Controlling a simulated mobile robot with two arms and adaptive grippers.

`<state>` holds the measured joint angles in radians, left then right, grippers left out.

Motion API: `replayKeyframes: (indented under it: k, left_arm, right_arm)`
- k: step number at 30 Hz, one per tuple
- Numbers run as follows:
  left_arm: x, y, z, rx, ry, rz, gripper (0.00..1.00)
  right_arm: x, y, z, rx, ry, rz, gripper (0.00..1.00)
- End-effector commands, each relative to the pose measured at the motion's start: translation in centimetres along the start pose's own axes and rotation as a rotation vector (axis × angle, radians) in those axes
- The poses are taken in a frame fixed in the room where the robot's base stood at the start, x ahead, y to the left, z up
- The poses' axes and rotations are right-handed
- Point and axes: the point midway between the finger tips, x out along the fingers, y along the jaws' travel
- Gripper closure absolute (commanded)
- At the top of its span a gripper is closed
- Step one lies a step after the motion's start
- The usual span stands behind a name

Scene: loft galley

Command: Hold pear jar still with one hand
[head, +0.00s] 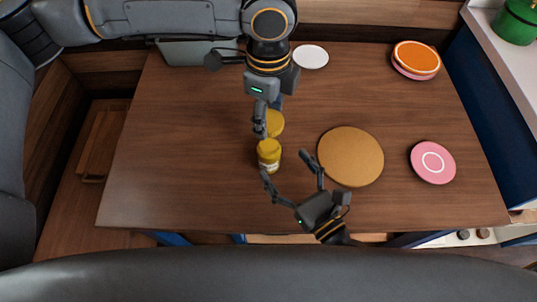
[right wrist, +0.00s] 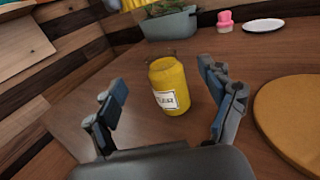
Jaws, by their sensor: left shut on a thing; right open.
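The pear jar (head: 269,155) is yellow and stands upright on the table near its middle. In the right wrist view the jar (right wrist: 170,86) shows a white label, too small to read surely. My right gripper (head: 286,164) is open and empty, its fingers spread toward the jar from the front right. In the right wrist view the jar stands between the lines of the two fingers, with no contact visible. My left gripper (head: 267,112) is shut on a round yellow thing (head: 275,123), just behind the jar; it may be a lid, and fingers hide part of it.
A round wooden board (head: 351,157) lies right of the jar. A pink plate (head: 433,163), stacked orange and pink plates (head: 416,58) and a white plate (head: 311,57) lie farther off. A grey planter (right wrist: 170,25) stands at the back. The table's left part is clear.

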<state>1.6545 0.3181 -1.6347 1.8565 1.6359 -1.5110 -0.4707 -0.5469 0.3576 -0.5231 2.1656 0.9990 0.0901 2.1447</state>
Motion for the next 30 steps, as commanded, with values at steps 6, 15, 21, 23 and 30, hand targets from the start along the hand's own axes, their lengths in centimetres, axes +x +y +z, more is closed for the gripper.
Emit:
replayKeyframes:
  k: [6,15,21,23,30]
  left_arm:
    - [0.0,0.0,0.0,0.000,0.000,0.000,0.58]
    - [0.0,0.0,0.0,0.000,0.000,0.000,0.58]
    - [0.0,0.0,0.0,0.000,0.000,0.000,0.58]
    - [0.0,0.0,0.0,0.000,0.000,0.000,0.58]
    - [0.0,0.0,0.0,0.000,0.000,0.000,0.58]
  right_arm:
    - [0.0,-0.1,-4.5,-0.006,0.004,0.002,0.18]
    - [4.6,-0.1,-5.5,0.000,-0.003,-0.003,0.18]
    - [6.8,-0.1,-5.6,-0.002,0.000,-0.002,0.18]
    - [7.2,-0.1,-5.6,-0.002,0.000,-0.002,0.18]
    - [7.5,-0.1,-5.6,-0.002,0.001,0.000,0.18]
